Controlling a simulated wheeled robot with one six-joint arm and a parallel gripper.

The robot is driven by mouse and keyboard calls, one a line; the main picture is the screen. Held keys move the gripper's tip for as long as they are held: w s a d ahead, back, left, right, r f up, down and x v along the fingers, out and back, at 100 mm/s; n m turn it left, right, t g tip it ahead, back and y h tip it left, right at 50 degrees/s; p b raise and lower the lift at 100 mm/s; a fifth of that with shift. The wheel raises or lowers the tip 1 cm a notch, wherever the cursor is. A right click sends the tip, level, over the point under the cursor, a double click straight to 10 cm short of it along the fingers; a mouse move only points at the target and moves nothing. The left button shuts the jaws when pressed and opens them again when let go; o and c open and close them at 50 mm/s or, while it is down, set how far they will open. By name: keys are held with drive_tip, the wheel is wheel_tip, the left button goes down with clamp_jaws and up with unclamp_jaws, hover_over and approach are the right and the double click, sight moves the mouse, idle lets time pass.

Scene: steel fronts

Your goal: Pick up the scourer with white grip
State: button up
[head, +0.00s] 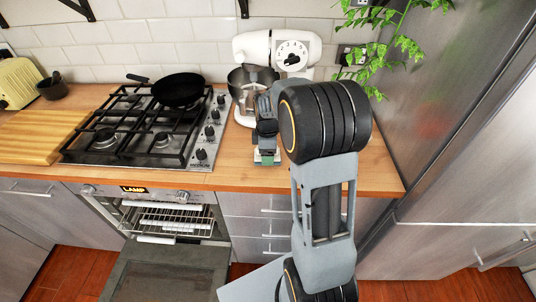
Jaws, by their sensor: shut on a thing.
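The scourer (268,162) shows as a small greenish and pale patch at the lower end of my gripper (266,152). It is at the counter's front part, just in front of the stand mixer. My gripper points down and is shut on the scourer. My arm and the fingers hide most of it, so its white grip is hard to make out. I cannot tell whether it touches the counter.
A white stand mixer (296,50) with a metal bowl stands behind my gripper. A gas hob (130,145) with a black pan (179,89) is to the left. The oven door (170,270) hangs open below. A steel fridge (440,90) and plant (385,40) are right.

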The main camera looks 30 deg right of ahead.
drive_tip(key=shift+r, duration=0.4)
wheel_tip(320, 180, up, 2)
drive_tip(key=shift+r, duration=0.1)
drive_tip(key=s+a+r, duration=0.2)
drive_tip(key=s+r, duration=0.1)
drive_tip(key=s, duration=0.1)
drive_tip(key=s+a+r+b, duration=0.1)
drive_tip(key=s+a+r, duration=0.1)
drive_tip(key=s+r, duration=0.1)
drive_tip(key=s+a+r, duration=0.2)
drive_tip(key=s+r, duration=0.2)
drive_tip(key=s, duration=0.1)
drive_tip(key=shift+s+a, duration=0.15)
drive_tip(key=shift+s, duration=0.15)
